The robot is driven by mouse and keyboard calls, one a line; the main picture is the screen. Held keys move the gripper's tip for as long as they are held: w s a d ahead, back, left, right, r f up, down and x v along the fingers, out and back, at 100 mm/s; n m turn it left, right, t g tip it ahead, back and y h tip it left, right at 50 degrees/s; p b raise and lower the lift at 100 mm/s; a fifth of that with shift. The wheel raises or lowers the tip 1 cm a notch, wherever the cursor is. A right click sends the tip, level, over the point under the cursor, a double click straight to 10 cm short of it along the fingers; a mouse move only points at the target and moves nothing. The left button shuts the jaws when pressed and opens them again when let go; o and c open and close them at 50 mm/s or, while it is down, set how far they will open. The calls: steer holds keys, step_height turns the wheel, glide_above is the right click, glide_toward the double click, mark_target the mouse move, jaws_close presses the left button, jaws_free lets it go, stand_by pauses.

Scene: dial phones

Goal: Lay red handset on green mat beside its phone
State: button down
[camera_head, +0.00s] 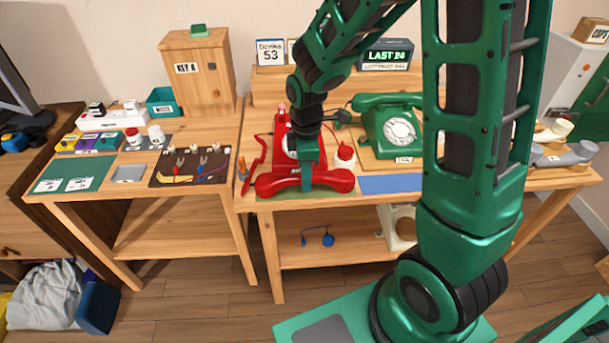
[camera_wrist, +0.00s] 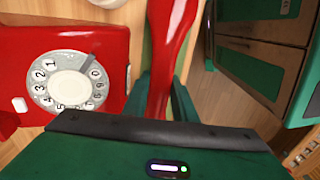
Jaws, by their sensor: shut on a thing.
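The red handset (camera_head: 335,181) lies crosswise near the front edge of the table, in front of the red phone (camera_head: 281,128). My gripper (camera_head: 308,183) comes down from above and is shut on the handset's middle. In the wrist view, the red handset (camera_wrist: 170,40) runs between the gripper's green fingers (camera_wrist: 163,98), with the red phone and its white dial (camera_wrist: 70,80) to the left. A strip of the green mat (camera_head: 286,193) shows under the handset at the table edge; the rest is hidden. I cannot tell whether the handset touches the mat.
A green phone (camera_head: 390,125) with its handset on top stands to the right, behind a blue mat (camera_head: 388,184). A small red-and-white round item (camera_head: 345,157) is close to the handset. My arm hides much of the right side.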

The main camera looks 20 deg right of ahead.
steer(key=c, duration=1.5)
jaws_free()
steer(key=shift+o, duration=0.2)
step_height(320, 180, up, 12)
steer(key=s+d+r+m, duration=0.1)
steer(key=s+d+m, duration=0.7)
steer(key=s+m, duration=0.2)
steer(key=s+d+r+m, duration=0.1)
steer(key=s+d+m, duration=0.8)
steer(key=s, duration=0.4)
steer(key=shift+s+d+r+m, duration=0.15)
steer(key=shift+r+m, duration=0.15)
steer(key=shift+m, duration=0.6)
